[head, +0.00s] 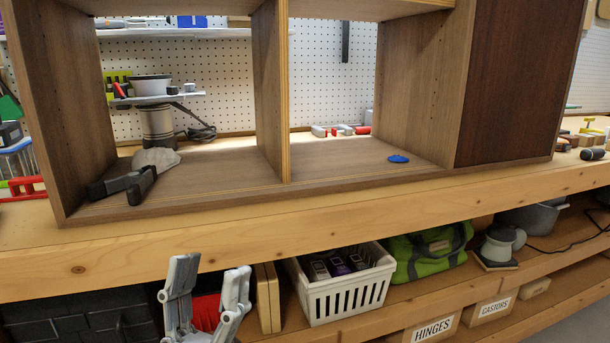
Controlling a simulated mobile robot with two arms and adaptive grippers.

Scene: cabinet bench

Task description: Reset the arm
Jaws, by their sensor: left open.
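My left gripper (207,293) is at the bottom of the head view, left of centre. Its two grey fingers point up and stand apart, with nothing between them. It is in front of and below the front edge of the wooden bench (330,233). My right gripper is not in the picture.
An open wooden cabinet (285,95) stands on the bench. Below, the shelf holds a white basket (345,296) and a green bag (428,250).

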